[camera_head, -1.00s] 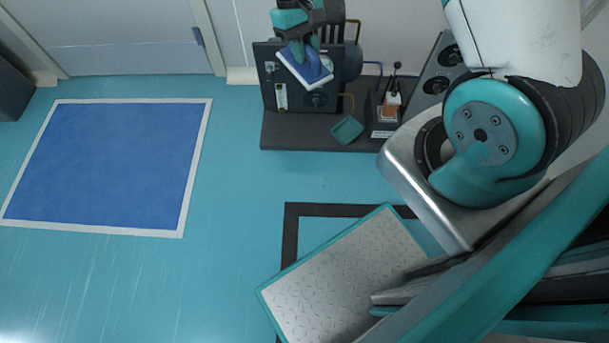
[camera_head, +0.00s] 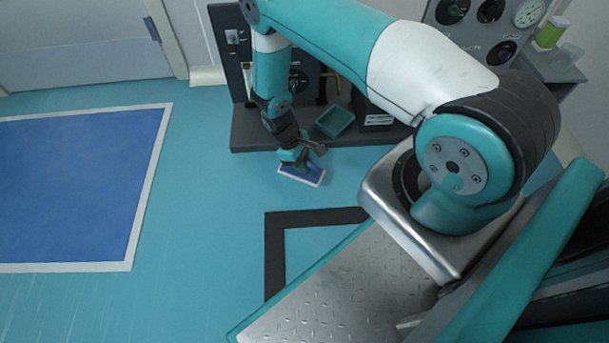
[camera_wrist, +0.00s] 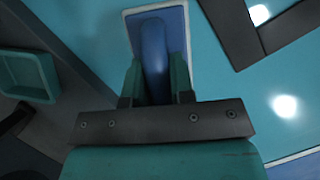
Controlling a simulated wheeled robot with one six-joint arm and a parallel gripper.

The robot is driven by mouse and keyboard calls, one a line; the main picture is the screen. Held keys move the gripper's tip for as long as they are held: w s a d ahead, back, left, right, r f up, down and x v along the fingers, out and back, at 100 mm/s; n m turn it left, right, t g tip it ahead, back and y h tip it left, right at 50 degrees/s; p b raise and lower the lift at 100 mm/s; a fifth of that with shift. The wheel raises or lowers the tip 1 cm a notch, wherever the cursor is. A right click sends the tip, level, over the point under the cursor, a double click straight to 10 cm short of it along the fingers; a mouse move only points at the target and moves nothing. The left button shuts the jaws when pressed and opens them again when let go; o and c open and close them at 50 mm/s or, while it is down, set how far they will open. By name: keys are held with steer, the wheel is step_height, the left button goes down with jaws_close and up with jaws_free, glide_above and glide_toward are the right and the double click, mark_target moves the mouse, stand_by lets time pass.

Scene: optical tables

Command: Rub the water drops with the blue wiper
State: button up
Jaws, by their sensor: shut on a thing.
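The blue wiper (camera_head: 301,174) has a blue handle and a flat blue pad with a pale border. My gripper (camera_head: 293,160) is shut on its handle and holds it low over the turquoise floor, in front of the dark bench. I cannot tell whether the pad touches the floor. In the wrist view the wiper (camera_wrist: 154,45) points away between the fingers of my gripper (camera_wrist: 156,85). No water drops can be made out for sure. Two bright spots show at the right of the wrist view; they may be glare or drops.
A teal tray (camera_head: 334,121) sits on the dark bench base (camera_head: 255,135) behind the wiper; it also shows in the wrist view (camera_wrist: 28,75). A black floor marking (camera_head: 274,255) lies nearer. A white-bordered blue mat (camera_head: 70,190) lies left, with clear floor between.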

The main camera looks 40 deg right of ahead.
steer(key=shift+s+f, duration=0.1)
steer(key=shift+f, duration=0.7)
step_height(320, 180, down, 7)
steer(key=b, duration=0.6)
steer(key=shift+f+b, duration=0.1)
steer(key=shift+b, duration=0.25)
steer(key=shift+s+d+f, duration=0.1)
steer(key=shift+d, duration=0.1)
steer(key=shift+s+d, duration=0.3)
steer(key=shift+d, duration=0.3)
steer(key=shift+s+d, duration=0.55)
steer(key=shift+d, duration=0.05)
steer(key=shift+w+a, duration=0.35)
steer(key=shift+a, duration=0.5)
steer(key=shift+w+d, duration=0.1)
steer(key=shift+w+a, duration=0.35)
steer(key=shift+a, duration=0.05)
step_height(320, 180, up, 2)
steer(key=shift+d+r+p, duration=0.1)
steer(key=shift+r+p, duration=0.1)
steer(key=shift+p, duration=0.6)
steer(key=shift+w+a+r+p, duration=0.1)
steer(key=shift+a+r+p, duration=0.2)
steer(key=shift+r+p, duration=2.2)
steer(key=shift+r, duration=0.25)
